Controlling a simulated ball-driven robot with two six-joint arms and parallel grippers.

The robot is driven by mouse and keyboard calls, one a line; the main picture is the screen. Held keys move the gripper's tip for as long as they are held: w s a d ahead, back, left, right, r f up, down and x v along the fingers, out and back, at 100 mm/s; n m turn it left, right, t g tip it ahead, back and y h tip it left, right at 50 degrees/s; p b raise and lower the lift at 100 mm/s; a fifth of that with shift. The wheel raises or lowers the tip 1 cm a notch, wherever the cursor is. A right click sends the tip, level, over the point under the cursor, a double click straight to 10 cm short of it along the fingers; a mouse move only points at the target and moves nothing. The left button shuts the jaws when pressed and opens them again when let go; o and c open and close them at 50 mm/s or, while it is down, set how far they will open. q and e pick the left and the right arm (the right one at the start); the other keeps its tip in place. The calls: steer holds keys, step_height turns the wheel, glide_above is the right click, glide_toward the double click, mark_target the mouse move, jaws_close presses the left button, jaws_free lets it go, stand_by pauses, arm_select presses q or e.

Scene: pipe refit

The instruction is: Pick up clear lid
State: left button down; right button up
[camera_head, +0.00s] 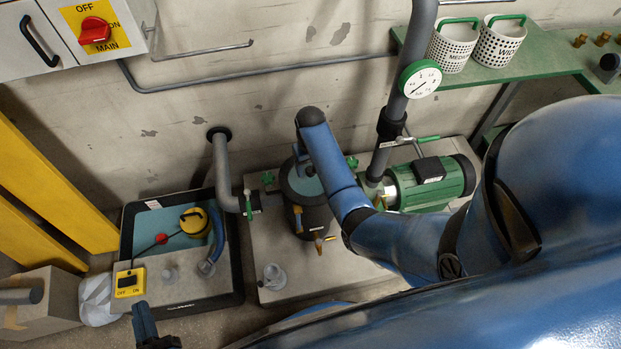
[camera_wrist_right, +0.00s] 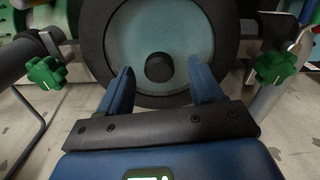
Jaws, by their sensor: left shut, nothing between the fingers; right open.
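The clear lid (camera_wrist_right: 159,35) is a round, pale blue-grey disc inside a dark ring, with a black knob (camera_wrist_right: 159,67) at its middle. It sits on top of the dark strainer pot (camera_head: 309,218); in the head view my right arm partly covers it. My right gripper (camera_wrist_right: 161,70) is open above the lid, with its fingers to the left and right of the knob and nothing held. I cannot tell how high the fingertips are over it. My left gripper (camera_head: 145,322) is shut and empty, low at the left, away from the lid.
Green valve handles (camera_wrist_right: 46,73) (camera_wrist_right: 275,65) flank the pot. A green motor (camera_head: 430,184) stands to its right. A vertical pipe with a gauge (camera_head: 420,78) rises behind. A black-rimmed basin (camera_head: 240,275) at the left holds a yellow pump (camera_head: 195,222).

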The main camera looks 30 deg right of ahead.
steer(key=shift+f+b, duration=0.3)
steer(key=shift+f, duration=0.95)
steer(key=shift+c, duration=0.2)
jaws_close()
